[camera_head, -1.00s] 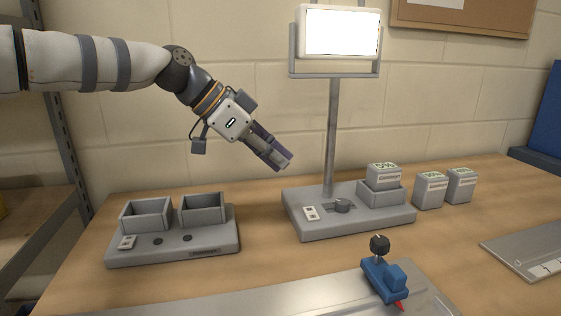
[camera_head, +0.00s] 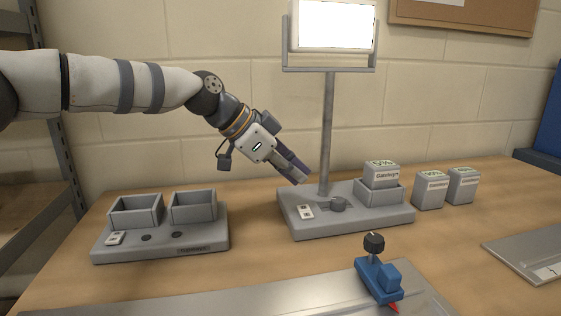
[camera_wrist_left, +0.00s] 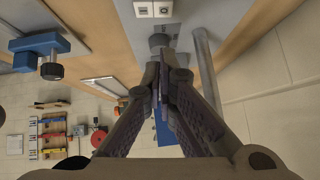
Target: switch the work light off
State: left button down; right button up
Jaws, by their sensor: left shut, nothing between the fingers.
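The work light (camera_head: 333,24) glows bright white at the top of a grey post (camera_head: 327,130). The post stands on a grey base (camera_head: 375,222). On the base are a small white two-button switch plate (camera_head: 306,212) and a dark grey knob (camera_head: 338,204). My left gripper (camera_head: 303,180) is shut and empty, pointing down to the right, above the base and just left of the post. In the left wrist view its fingers (camera_wrist_left: 163,68) meet close to the knob (camera_wrist_left: 158,42), with the switch plate (camera_wrist_left: 153,9) beyond. My right gripper is in neither view.
A labelled grey battery block (camera_head: 381,174) sits in the base's holder, with two more blocks (camera_head: 430,190) to its right. A two-bay grey unit (camera_head: 160,240) stands at left. A blue clamp-like tool (camera_head: 379,280) is in front on a metal plate (camera_head: 300,296).

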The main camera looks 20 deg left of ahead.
pick_arm(q)
send_over(300, 210)
notch_tip(300, 210, down, 4)
jog(key=shift+s+d+f, duration=0.1)
jog(key=shift+f, duration=0.55)
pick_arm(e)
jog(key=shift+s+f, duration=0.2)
pick_arm(q)
jog(key=shift+f, duration=0.1)
